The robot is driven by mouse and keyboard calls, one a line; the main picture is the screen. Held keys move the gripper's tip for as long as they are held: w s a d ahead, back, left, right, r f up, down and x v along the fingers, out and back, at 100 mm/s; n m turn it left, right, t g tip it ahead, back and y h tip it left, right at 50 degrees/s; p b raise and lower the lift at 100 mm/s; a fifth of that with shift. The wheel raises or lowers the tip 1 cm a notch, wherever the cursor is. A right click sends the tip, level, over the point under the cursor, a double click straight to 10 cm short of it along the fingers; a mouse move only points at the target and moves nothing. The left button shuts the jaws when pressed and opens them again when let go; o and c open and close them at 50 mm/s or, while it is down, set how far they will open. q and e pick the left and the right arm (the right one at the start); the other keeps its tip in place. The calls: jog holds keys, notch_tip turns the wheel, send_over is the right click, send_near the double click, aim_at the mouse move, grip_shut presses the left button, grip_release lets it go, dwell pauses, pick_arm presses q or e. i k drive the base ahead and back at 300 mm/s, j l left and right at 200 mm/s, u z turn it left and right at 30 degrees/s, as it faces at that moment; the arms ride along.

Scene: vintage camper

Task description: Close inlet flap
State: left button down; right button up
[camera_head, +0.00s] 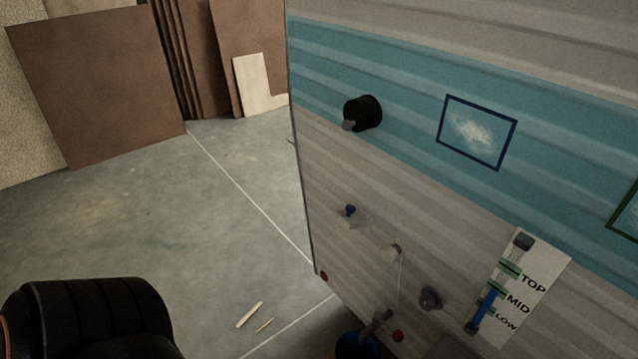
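The camper's side wall (345,165) fills the right of the head view, with a teal band above beige ribbed panels. I cannot tell for sure which fitting is the inlet flap. A short black round fitting (366,110) sticks out of the teal band, with a small grey piece at its lower left. Lower down is a small grey fitting with a blue knob (349,211). A round grey fitting (430,298) sits further right and lower.
Brown boards (100,85) lean at the back left. The floor between is mostly clear, with small wood sticks (249,315).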

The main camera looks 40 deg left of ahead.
aim_at(350, 214)
jog(key=l+u, duration=0.1)
jog(key=u, duration=1.15)
